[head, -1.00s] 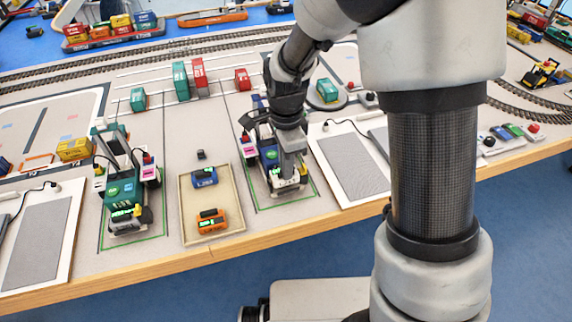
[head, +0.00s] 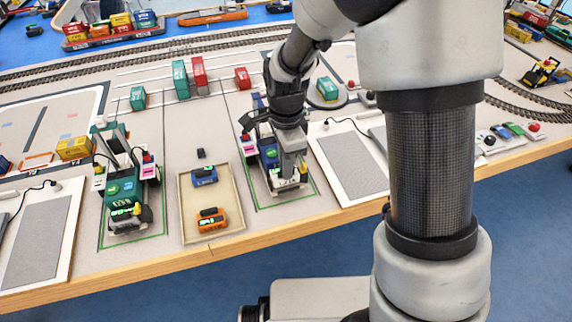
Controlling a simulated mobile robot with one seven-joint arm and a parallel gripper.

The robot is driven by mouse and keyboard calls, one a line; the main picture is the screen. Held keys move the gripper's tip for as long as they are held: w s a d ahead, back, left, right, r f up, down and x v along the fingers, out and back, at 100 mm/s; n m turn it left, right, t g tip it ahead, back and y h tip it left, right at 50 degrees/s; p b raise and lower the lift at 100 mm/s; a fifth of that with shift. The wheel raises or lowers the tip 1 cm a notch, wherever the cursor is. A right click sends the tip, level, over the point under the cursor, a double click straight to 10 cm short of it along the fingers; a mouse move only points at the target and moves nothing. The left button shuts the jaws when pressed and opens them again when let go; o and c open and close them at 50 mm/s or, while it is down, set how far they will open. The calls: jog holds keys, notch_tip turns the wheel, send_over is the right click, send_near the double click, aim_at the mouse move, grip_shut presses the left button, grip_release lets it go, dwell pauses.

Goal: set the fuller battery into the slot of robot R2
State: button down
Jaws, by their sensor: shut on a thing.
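My gripper (head: 291,163) points down at the front of the blue robot (head: 268,155) on the right. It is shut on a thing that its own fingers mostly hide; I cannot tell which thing. A small green light shows beside the fingertips. A teal robot (head: 121,187) stands on the left, with a lit dark block at its front. I cannot read which robot is R2. A blue battery (head: 204,176) and an orange battery (head: 211,220) lie apart in the shallow tray (head: 238,213) between the robots. Both have small green displays, too small to compare.
Grey pads (head: 352,162) on white boards flank the robots, another being at far left (head: 37,243). A small black block (head: 201,153) sits behind the tray. Containers (head: 180,78) and rail tracks lie farther back. The table's wooden edge (head: 200,255) is in front.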

jog(key=shift+f+b, duration=0.45)
jog(key=shift+f, duration=0.2)
dwell(1.0)
jog(key=c, duration=1.8)
grip_release()
jog(key=shift+o, duration=0.2)
notch_tip(320, 180, up, 17)
jog(key=p, duration=0.4)
jog(key=s+d+r+n+t, duration=0.3)
jog(key=s+d+r+n, duration=0.25)
jog(key=s+n, duration=0.2)
jog(key=s+d+r+n+t, duration=0.2)
jog(key=s+d+r+n, duration=0.2)
jog(key=s+d+n, duration=0.4)
notch_tip(320, 180, up, 13)
jog(key=s+m+p, duration=0.1)
jog(key=p, duration=1.2)
jog(key=shift+a+r+t, duration=0.2)
jog(key=shift+a+t, duration=0.1)
jog(key=shift+a, duration=0.15)
